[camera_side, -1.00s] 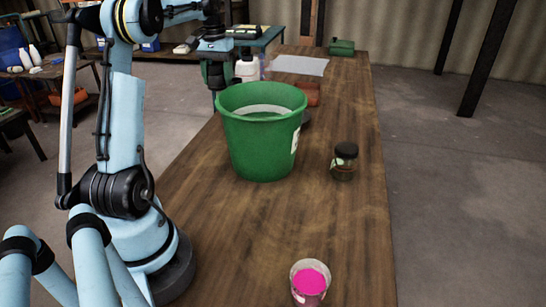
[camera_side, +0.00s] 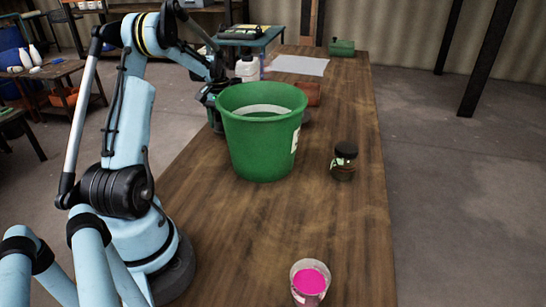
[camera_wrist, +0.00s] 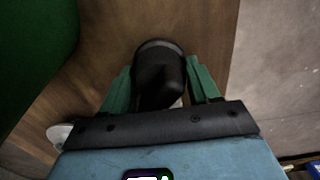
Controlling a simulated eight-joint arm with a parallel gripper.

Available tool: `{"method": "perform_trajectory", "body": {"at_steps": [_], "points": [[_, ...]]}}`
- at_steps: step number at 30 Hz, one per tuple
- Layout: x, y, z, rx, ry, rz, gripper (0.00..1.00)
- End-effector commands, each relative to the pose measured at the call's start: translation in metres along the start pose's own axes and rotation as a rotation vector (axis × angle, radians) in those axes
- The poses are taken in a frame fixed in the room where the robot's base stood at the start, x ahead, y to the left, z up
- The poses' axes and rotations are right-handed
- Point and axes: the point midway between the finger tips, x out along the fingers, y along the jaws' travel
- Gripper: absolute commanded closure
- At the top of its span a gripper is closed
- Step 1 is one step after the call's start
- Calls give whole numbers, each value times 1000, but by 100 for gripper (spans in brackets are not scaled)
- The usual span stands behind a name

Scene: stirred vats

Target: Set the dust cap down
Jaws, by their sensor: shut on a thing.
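The dust cap (camera_wrist: 160,78) is a dark, rounded piece with a grey rim, seen in the wrist view. My gripper (camera_wrist: 160,72) has its green fingers on either side of it and is shut on it. Wooden tabletop shows around the cap; I cannot tell whether the cap touches it. In the side view my gripper (camera_side: 212,105) is low at the table's left edge, behind and left of the green bucket (camera_side: 262,145). The bucket hides the cap and part of the fingers there.
The green bucket wall (camera_wrist: 35,45) is close on the left in the wrist view. A dark-lidded jar (camera_side: 344,162), a pink-filled cup (camera_side: 310,283), a reddish-brown block (camera_side: 308,93) and a white sheet (camera_side: 299,65) are on the table (camera_side: 230,235). The right foreground has bare wood.

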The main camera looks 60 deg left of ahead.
Motion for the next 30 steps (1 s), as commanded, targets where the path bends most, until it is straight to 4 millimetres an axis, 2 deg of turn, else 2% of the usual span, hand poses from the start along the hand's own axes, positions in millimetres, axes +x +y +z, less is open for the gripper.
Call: {"method": "perform_trajectory", "body": {"at_steps": [3,6,18,19,22,24,30], "points": [[16,0,0,0,0,0,69],[22,0,0,0,0,0,69],[26,0,0,0,0,0,69],[26,0,0,0,0,0,35],[26,0,0,0,0,0,20],[26,0,0,0,0,0,14],[25,0,0,0,0,0,14]]}}
